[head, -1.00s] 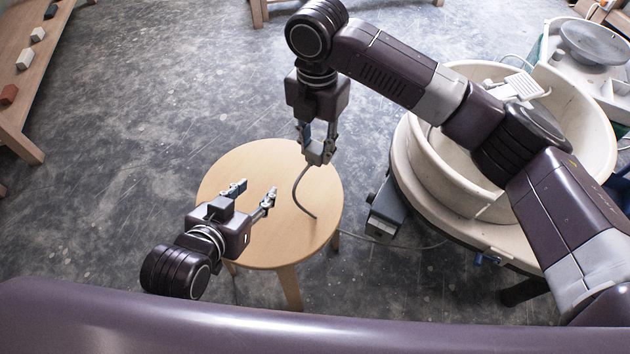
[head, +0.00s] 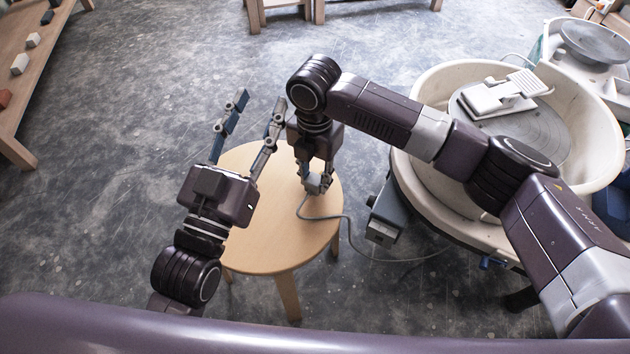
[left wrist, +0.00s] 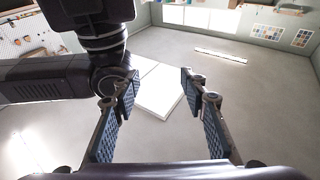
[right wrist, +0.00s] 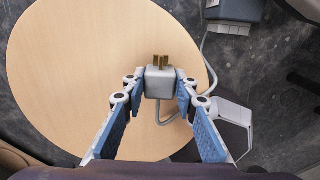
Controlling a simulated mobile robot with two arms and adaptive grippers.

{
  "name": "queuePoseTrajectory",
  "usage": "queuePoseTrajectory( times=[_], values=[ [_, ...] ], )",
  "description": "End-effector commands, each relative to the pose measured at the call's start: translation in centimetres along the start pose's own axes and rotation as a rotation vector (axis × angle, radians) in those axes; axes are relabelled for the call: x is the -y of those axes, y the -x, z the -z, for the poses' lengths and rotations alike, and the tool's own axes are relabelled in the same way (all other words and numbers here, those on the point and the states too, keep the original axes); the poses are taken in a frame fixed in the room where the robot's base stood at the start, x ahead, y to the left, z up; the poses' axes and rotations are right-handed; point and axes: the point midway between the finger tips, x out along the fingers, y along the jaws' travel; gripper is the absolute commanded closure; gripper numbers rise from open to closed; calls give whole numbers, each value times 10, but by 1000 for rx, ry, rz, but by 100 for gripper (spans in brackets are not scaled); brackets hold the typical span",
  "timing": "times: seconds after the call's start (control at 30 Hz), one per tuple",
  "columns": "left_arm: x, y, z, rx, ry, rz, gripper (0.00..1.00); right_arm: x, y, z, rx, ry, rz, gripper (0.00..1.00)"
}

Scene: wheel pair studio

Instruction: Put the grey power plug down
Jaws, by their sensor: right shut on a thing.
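The grey power plug (right wrist: 159,84) is a small grey block with brass prongs. My right gripper (right wrist: 160,88) is shut on it, and the prongs point away from the palm. In the head view the plug (head: 314,186) is over the right part of the round wooden stool (head: 262,240); I cannot tell whether it touches the top. Its grey cable (head: 347,222) runs off the stool's right side. My left gripper (head: 246,116) is open and empty, raised over the stool's left part, its fingers pointing up; the left wrist view shows nothing between them (left wrist: 160,95).
A pottery wheel with a cream basin (head: 420,88) stands at the right, a white pedal (head: 500,94) on its wheel head. A grey-blue box (head: 385,215) is fixed beside it, near the cable. A wooden shelf (head: 45,75) is at far left. The stool's front is clear.

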Motion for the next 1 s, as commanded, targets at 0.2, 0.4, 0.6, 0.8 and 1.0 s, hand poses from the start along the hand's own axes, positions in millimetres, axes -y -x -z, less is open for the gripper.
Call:
queuePoseTrajectory(
  times=[0.2, 0.4, 0.6, 0.8, 1.0],
  values=[
    [-2, 0, 18, -82, 3, -5, 60, 0, -10, 0, 1, 1, -1, 100],
    [-2, 0, 18, -81, 3, -4, 60, 0, -9, 0, 1, 1, -1, 100],
    [-2, 0, 13, -60, 2, -3, 60, 0, -12, 0, 0, 1, -1, 71],
    [-2, 0, 13, -61, 2, -3, 60, 0, -12, 0, 0, 1, -1, 56],
    [-2, 0, 13, -61, 2, -3, 60, 0, -11, 0, 0, 0, -1, 56]
  ],
)
